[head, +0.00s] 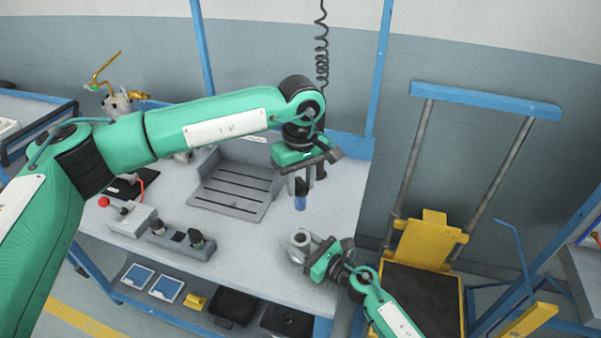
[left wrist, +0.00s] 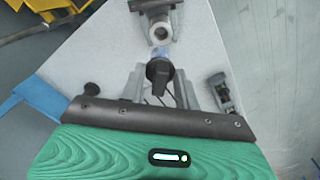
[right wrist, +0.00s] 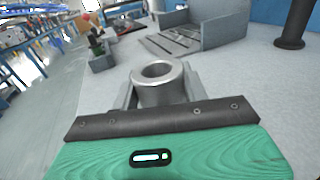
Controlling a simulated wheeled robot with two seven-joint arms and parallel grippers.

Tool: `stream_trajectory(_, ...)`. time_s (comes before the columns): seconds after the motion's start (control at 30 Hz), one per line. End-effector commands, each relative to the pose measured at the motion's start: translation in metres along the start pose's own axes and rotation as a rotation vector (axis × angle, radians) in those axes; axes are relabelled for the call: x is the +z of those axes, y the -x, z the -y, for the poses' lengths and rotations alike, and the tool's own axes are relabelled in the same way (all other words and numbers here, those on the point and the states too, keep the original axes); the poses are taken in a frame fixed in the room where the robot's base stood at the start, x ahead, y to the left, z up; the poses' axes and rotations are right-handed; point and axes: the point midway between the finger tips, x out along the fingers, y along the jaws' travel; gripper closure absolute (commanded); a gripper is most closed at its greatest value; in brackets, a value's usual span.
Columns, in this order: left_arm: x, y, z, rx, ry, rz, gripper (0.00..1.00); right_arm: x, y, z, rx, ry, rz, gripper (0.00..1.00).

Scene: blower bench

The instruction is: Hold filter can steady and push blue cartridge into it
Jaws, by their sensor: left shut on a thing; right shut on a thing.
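The blue cartridge (head: 300,202) has a dark upper part and a blue lower end. My left gripper (head: 301,183) is shut on its dark part and holds it upright above the bench. In the left wrist view the cartridge (left wrist: 158,68) points toward the can and is apart from it. The filter can (head: 299,238) is a grey metal cylinder with an open round mouth, standing at the bench's right front. My right gripper (head: 309,250) is shut on the can from the right. In the right wrist view the can (right wrist: 158,85) is upright between the fingers, its mouth empty.
A grey slotted tray (head: 232,188) lies on the bench behind the can. A small box with a red button (head: 130,218) and a dark-knobbed fixture (head: 180,238) stand at the left. A yellow cart (head: 430,240) is right of the bench. Bare bench surrounds the can.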

Motion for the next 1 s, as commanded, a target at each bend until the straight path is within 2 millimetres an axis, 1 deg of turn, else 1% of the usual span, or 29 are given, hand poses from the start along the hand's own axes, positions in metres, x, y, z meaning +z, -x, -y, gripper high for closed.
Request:
stream_trajectory(0.03,0.002,-0.015,0.001,-0.002,-0.009,0.005,0.9,0.0,0.0,0.0,0.0,0.0,0.0,0.84)
stream_trajectory(0.1,0.002,-0.03,0.001,-0.001,-0.023,0.003,0.9,0.0,0.0,0.0,0.0,0.0,0.0,0.84)
stream_trajectory(0.23,0.003,-0.046,0.002,0.0,-0.037,0.001,0.9,0.0,0.0,0.0,0.0,0.0,-0.001,0.84)
stream_trajectory(0.33,0.003,-0.05,0.002,0.001,-0.042,-0.002,0.9,0.0,0.0,0.0,0.0,0.0,-0.001,0.84)
stream_trajectory(0.77,0.003,-0.052,0.002,0.0,-0.042,-0.002,0.9,-0.001,0.0,0.0,0.0,-0.001,-0.001,0.84)
stream_trajectory(1.0,0.004,-0.067,0.002,-0.001,-0.041,0.0,0.9,0.0,0.0,0.0,0.0,-0.001,-0.001,0.84)
